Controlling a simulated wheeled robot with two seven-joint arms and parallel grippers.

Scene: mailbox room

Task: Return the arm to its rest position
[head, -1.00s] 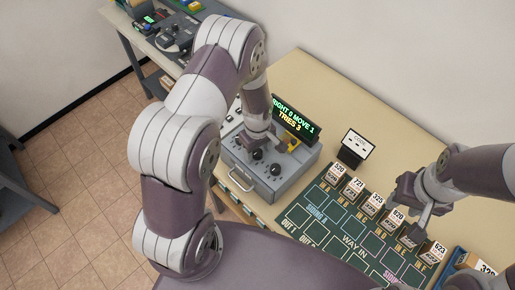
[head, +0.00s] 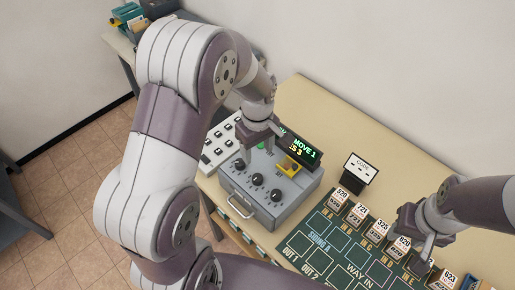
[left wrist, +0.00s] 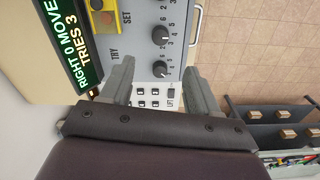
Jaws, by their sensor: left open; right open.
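My left arm (head: 165,155) reaches in from the left, bent at the elbow. Its gripper (head: 257,143) hangs over the back left of a grey control box (head: 255,215); in the left wrist view the two fingers (left wrist: 157,82) are apart with nothing between them. The box has several black dials, a yellow part (head: 290,166) and a lit display (head: 304,149), partly hidden by my gripper in the head view. My right gripper (head: 424,250) is over the number blocks at the right; its fingertips are hard to make out.
A dark green board (head: 325,243) with labelled spaces lies right of the box, with several numbered blocks along its back edge. A small sign (head: 360,168) stands behind it. A white button panel (head: 217,143) lies left of the box. The tabletop behind is clear.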

